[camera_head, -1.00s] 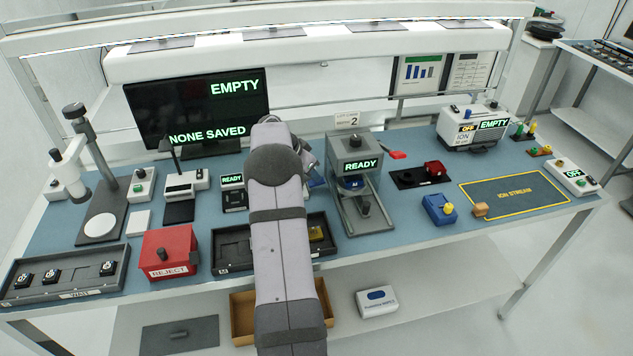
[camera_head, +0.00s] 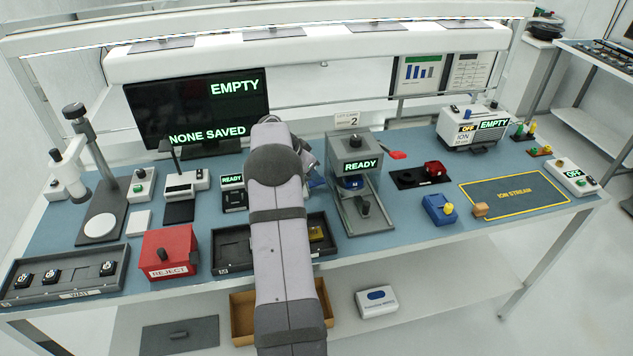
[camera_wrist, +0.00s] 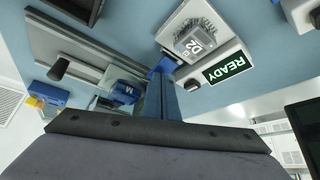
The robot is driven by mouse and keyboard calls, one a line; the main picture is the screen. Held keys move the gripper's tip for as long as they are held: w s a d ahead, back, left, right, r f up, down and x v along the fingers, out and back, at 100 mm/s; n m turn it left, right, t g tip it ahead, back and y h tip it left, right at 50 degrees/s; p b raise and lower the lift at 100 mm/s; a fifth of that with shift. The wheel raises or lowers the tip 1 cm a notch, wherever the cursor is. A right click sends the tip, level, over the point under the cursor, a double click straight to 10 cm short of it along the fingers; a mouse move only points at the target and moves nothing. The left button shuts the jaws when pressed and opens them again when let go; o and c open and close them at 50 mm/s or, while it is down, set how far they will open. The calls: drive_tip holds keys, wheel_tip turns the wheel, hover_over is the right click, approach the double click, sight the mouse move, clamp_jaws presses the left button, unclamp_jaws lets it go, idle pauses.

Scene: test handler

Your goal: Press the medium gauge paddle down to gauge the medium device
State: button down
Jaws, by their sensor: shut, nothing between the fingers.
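My gripper (camera_wrist: 164,72) is shut and empty in the wrist view, its narrow fingers ending in blue at the near edge of a white unit. This unit (camera_wrist: 213,55) carries a grey piece marked D2 and a green READY display. A blue part marked M (camera_wrist: 125,91) sits left of the fingers inside a clear-sided station, apart from them; I cannot tell if it is the medium paddle. My arm hides the gripper's surroundings there.
A dark tray (camera_head: 232,263) lies under my arm. A red REJECT box (camera_head: 168,254) and a tray with several black devices (camera_head: 30,291) are at left. A blue box with a yellow knob (camera_head: 440,208) is at right.

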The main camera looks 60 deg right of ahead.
sight(313, 185)
drive_tip(key=shift+f+b, duration=0.7)
drive_tip(key=shift+b, duration=0.05)
idle(0.5)
drive_tip(key=shift+s+a+f, duration=0.1)
drive_tip(key=shift+a+f, duration=0.15)
drive_tip(key=shift+f, duration=0.05)
idle(0.4)
drive_tip(key=shift+r, duration=0.1)
drive_tip(key=shift+d+r+p, duration=0.15)
drive_tip(key=shift+r+p, duration=0.6)
drive_tip(key=shift+r, duration=1.1)
drive_tip(key=shift+d+r+p, duration=0.1)
drive_tip(key=shift+r+p, duration=0.65)
drive_tip(key=shift+r, duration=1.1)
